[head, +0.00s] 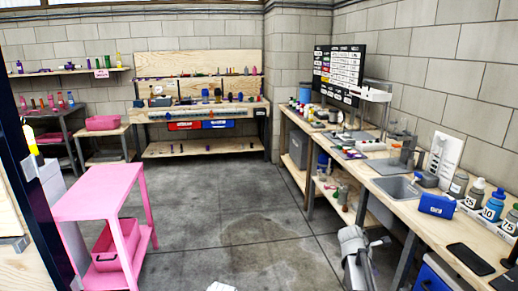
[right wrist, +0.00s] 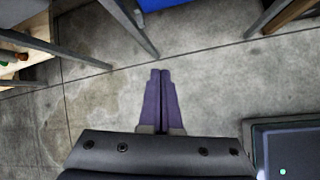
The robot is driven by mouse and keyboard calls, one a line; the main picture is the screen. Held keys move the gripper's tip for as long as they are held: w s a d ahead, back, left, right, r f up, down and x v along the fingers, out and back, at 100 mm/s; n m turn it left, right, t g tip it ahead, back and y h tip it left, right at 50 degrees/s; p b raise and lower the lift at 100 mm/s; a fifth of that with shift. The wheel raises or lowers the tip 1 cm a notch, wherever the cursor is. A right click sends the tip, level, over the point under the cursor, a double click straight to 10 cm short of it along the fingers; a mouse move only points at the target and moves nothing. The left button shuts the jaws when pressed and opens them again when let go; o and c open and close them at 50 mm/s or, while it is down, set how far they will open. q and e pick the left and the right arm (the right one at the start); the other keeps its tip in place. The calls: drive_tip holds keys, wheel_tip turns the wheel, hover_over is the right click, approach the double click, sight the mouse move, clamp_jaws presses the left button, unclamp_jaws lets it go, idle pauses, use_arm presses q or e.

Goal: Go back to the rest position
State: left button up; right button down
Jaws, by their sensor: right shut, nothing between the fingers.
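My right gripper (right wrist: 161,72) shows in the right wrist view with its two purple fingers together, shut and empty. It hangs over the bare concrete floor (right wrist: 90,100), and nothing touches the fingers. In the head view, grey and white links of my right arm stand at the lower right, in front of the long workbench (head: 405,222); the fingers cannot be made out there. My left gripper is not in view.
A pink cart (head: 95,195) stands at the left. A back bench (head: 200,108) holds red and blue bins. Bench legs (right wrist: 128,25) stand near my right gripper. The middle floor is clear.

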drive_tip(key=s+a+f+m+y, duration=0.1)
drive_tip(key=s+a+m+y, duration=0.2)
drive_tip(key=a, duration=0.9)
drive_tip(key=s+a+f+m, duration=0.25)
drive_tip(key=s+a, duration=0.25)
drive_tip(key=a, duration=0.8)
drive_tip(key=s+a+m+g+y, duration=0.25)
drive_tip(key=s+a+m, duration=0.35)
drive_tip(key=s+a, duration=0.7)
wheel_tip(320, 180, up, 18)
drive_tip(key=w+a+p, duration=0.1)
drive_tip(key=p, duration=1.7)
drive_tip(key=shift+w+a+t+p, duration=0.2)
drive_tip(key=shift+t+p, duration=0.1)
drive_tip(key=shift+t, duration=0.15)
